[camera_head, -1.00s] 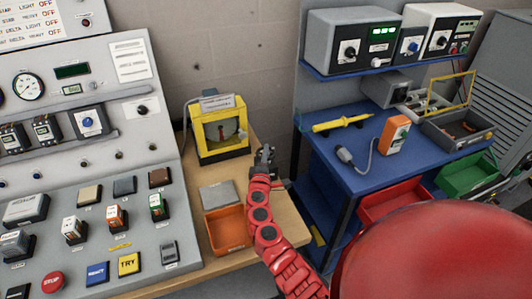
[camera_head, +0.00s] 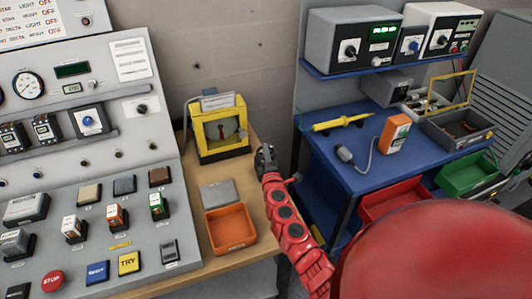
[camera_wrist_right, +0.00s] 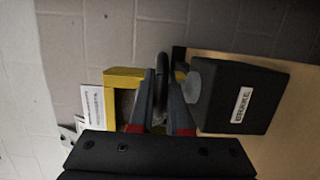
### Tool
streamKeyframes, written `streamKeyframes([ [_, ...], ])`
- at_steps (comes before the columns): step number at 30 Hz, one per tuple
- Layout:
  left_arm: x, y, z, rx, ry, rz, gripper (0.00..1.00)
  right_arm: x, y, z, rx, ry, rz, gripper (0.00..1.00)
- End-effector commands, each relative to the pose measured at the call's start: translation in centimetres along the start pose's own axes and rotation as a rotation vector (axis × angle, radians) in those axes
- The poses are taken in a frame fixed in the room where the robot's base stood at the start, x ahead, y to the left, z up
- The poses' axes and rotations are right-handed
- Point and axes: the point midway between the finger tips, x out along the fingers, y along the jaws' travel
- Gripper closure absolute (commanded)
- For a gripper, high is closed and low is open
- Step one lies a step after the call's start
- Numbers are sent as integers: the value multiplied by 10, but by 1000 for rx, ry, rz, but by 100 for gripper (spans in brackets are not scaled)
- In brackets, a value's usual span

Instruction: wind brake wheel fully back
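In the right wrist view, a black box with a white BRAKE label (camera_wrist_right: 243,105) stands at the right, with a round grey disc (camera_wrist_right: 192,86) on its near side. A dark ring-like brake wheel (camera_wrist_right: 161,72) shows nearly edge-on beside it. My right gripper (camera_wrist_right: 162,80) has a finger on each side of the wheel, with the wheel filling the gap at the tips, and looks shut on it. In the head view my right gripper (camera_head: 265,155) is at the bench's back right, just right of the yellow-framed box. The wheel is not clear there. My left gripper is out of view.
The yellow-framed box (camera_head: 220,127) stands close left of the gripper. A grey plate (camera_head: 219,194) and an orange tray (camera_head: 230,228) lie on the wooden bench. The control panel (camera_head: 90,150) is at left, and the blue shelf bench (camera_head: 345,165) at right.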

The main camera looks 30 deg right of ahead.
Motion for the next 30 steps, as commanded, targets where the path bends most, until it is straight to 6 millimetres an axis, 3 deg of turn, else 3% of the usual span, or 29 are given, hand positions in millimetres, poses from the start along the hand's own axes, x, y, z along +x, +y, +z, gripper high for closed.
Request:
streamKeyframes([
  [1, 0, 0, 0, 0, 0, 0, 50, 0, -1, 0, 0, 0, -1, 78],
  [5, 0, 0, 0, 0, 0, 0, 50, 0, 0, 0, 0, 0, -1, 55],
  [17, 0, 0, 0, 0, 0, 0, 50, -6, 0, 0, -1, 0, 1, 55],
  [20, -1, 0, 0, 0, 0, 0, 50, -17, 0, 1, -3, -2, 2, 55],
  [30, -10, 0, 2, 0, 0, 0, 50, -83, -3, 0, -1, 2, -1, 55],
])
